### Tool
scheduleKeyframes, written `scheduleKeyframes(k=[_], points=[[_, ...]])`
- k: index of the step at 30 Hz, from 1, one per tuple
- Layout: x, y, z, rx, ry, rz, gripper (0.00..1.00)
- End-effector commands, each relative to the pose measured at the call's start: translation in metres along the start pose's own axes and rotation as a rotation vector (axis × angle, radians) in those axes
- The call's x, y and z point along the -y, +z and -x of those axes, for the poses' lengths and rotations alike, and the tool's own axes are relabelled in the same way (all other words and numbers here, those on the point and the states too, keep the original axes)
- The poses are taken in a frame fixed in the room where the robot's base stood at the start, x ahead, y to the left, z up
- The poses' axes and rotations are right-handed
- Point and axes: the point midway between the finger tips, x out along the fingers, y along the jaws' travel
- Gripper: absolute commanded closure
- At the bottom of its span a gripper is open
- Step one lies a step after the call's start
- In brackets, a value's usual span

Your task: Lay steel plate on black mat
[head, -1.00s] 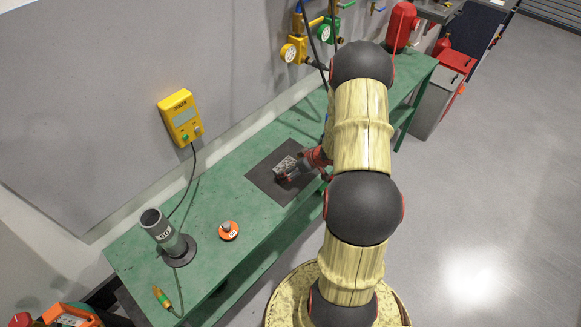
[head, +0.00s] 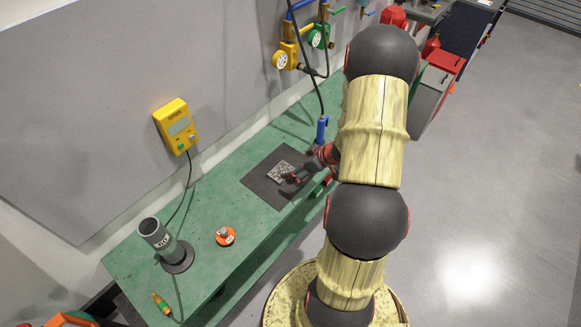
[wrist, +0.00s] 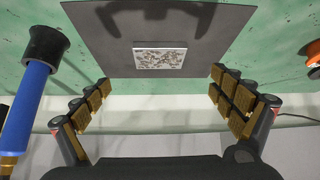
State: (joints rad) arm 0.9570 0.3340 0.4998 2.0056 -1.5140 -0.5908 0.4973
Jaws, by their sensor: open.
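The steel plate (head: 282,171), a small rectangle with a mottled grey face, lies flat on the black mat (head: 262,186) on the green bench. In the wrist view the plate (wrist: 160,59) rests on the mat (wrist: 215,25), well inside its edges. My gripper (head: 290,179) is at the plate's right side in the head view. In the wrist view my gripper (wrist: 159,90) is open, its padded fingers wide apart and empty, with the plate beyond them and not touched.
A blue-handled tool (head: 321,130) stands beside the mat and shows close to the left finger in the wrist view (wrist: 30,100). An orange round piece (head: 225,237), a grey tube on a base (head: 160,240) and a yellow-green tool (head: 161,303) are on the green bench (head: 205,210). A yellow box (head: 176,126) hangs on the wall.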

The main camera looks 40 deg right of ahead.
Motion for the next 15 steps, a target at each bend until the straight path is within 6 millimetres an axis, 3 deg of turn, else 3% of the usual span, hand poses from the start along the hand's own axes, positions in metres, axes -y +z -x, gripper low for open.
scheduleKeyframes(k=[8, 11, 15], points=[[-0.003, -0.007, 0.025, 0.003, 0.017, 0.008, 0.05], [-0.011, -0.032, 0.036, 0.014, 0.085, 0.036, 0.05], [-0.02, -0.097, 0.071, 0.041, 0.257, 0.082, 0.05]])
